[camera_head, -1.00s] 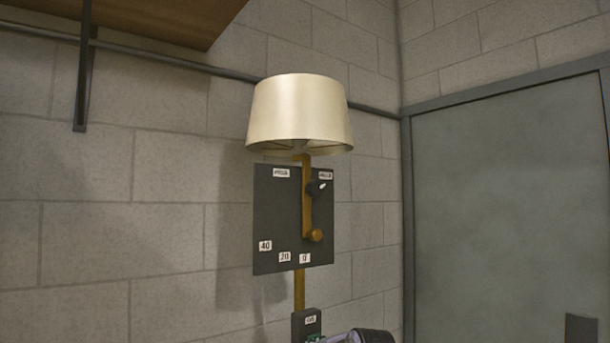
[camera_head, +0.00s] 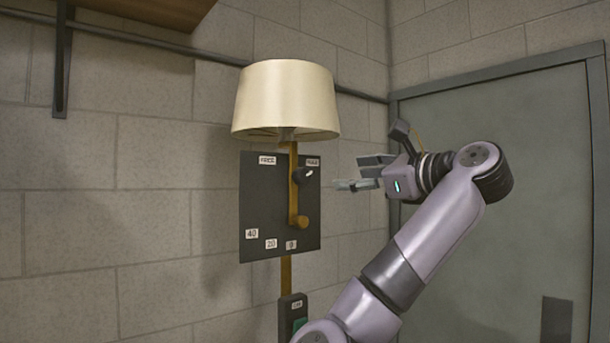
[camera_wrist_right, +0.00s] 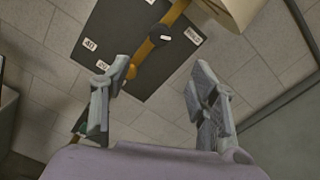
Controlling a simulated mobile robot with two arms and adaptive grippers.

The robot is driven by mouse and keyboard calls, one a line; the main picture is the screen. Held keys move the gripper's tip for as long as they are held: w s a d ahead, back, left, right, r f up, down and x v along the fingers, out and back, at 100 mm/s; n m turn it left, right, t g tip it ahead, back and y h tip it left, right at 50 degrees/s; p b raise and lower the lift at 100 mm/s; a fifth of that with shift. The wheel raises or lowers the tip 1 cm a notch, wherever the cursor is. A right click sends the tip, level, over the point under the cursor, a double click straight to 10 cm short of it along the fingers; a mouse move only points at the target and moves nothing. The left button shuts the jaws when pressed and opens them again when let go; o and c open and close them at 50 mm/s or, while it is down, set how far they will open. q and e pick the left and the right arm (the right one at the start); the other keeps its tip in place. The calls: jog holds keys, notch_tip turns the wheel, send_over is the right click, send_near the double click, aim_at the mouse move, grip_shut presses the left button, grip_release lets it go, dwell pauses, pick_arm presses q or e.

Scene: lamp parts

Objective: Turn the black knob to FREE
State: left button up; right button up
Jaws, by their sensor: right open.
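The black knob (camera_head: 302,175) with a white pointer mark sits at the upper right of the dark panel (camera_head: 262,210). It also shows in the right wrist view (camera_wrist_right: 160,36). A FREE label (camera_head: 267,160) is at the panel's top left. Another label (camera_head: 313,162), too small to read surely, is at the top right. My right gripper (camera_head: 350,172) is open and empty, to the right of the knob and apart from it. Its two fingers (camera_wrist_right: 155,95) are spread in the right wrist view. My left gripper is not in view.
A brass arm (camera_head: 293,190) with a round brass knob (camera_head: 301,222) runs down the panel beside the black knob. A cream lampshade (camera_head: 287,100) hangs just above. Number labels line the panel's bottom. A box with a green switch (camera_head: 299,323) is below. A door (camera_head: 520,200) is right.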

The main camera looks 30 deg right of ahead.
aim_at(306, 177)
jog(key=w+p, duration=0.2)
jog(key=w, duration=0.3)
jog(key=w+p, duration=0.3)
jog(key=w, duration=0.2)
jog(key=w+a+p, duration=0.1)
jog(key=w+p, duration=0.1)
jog(key=w, duration=0.3)
jog(key=shift+a+r+p, duration=0.1)
jog(key=shift+p, duration=0.2)
jog(key=shift+w, duration=0.55)
jog(key=shift+c, duration=0.4)
jog(key=c, duration=1.1)
